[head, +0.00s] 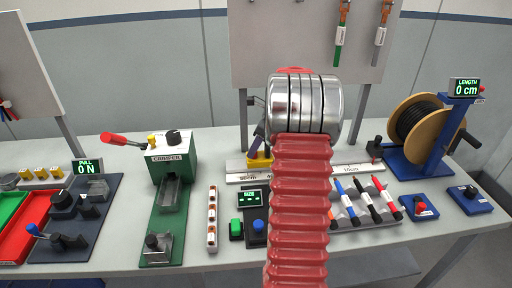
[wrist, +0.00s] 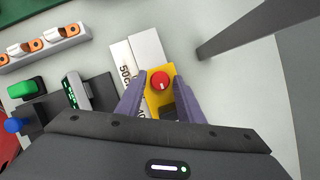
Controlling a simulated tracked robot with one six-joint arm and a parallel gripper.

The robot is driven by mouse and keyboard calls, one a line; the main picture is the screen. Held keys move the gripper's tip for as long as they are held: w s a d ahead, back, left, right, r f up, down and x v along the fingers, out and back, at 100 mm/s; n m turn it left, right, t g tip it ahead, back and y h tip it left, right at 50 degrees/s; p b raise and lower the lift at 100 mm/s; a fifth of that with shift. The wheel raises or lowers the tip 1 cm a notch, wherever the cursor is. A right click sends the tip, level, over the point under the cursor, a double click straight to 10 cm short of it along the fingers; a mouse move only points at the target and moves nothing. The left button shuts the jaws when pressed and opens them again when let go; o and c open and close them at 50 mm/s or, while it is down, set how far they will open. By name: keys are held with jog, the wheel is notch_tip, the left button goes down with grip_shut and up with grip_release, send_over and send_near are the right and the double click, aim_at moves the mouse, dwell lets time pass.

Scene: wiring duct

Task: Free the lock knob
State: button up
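The red lock knob (wrist: 160,81) sits on a yellow stop block (wrist: 154,101) in the wrist view, with a white line on its top. The block is on the pale measuring rail (wrist: 122,52). My gripper (wrist: 161,78) has its two purple fingers apart, one on each side of the knob, with yellow showing between. I see no clear contact with the knob. In the head view the yellow block (head: 257,161) shows beside my arm; the knob is hidden there.
A green button (head: 236,229) and size display box stand in front of the rail. A green crimper (head: 171,157) is left, markers (head: 365,199) and a cable spool (head: 409,118) right. A board post (wrist: 215,46) rises near my gripper.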

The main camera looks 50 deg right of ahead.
jog(key=c, duration=0.7)
jog(key=shift+d, duration=0.15)
jog(key=shift+c, duration=0.3)
jog(key=shift+n, duration=0.3)
jog(key=n, duration=0.2)
jog(key=n+y, duration=0.1)
jog(key=n, duration=0.1)
jog(key=shift+w+g+y, duration=0.1)
jog(key=shift+g+y, duration=0.2)
jog(key=shift+g, duration=0.1)
jog(key=n+g, duration=0.1)
jog(key=n, duration=0.3)
jog(key=shift+w+y, duration=0.1)
jog(key=shift+y, duration=0.3)
jog(key=shift+g, duration=0.3)
